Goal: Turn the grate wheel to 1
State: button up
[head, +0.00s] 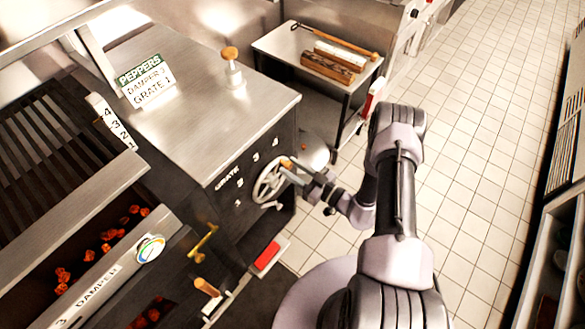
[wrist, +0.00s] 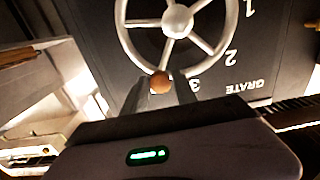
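The grate wheel (head: 270,181) is a pale spoked handwheel on the dark front panel of the steel unit; it also shows in the wrist view (wrist: 178,19). Its small orange-brown knob (wrist: 160,82) sits at the rim, low in the wrist view, beside the numeral 3 (wrist: 195,86). The numerals 2 (wrist: 231,57) and 1 (wrist: 248,9) follow around the dial, away from the knob. My gripper (head: 290,170) is at the wheel, its fingers (wrist: 165,86) on either side of the knob. I cannot tell whether they press on it.
A sign (head: 147,84) on the unit's top reads "Peppers, Damper 2, Grate 1". A damper panel (head: 100,287) with a round dial and glowing coals are at the left. A small table (head: 282,45) with wood stands behind. Tiled floor (head: 480,150) is clear at the right.

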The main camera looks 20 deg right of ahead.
grip_shut()
dwell(1.1)
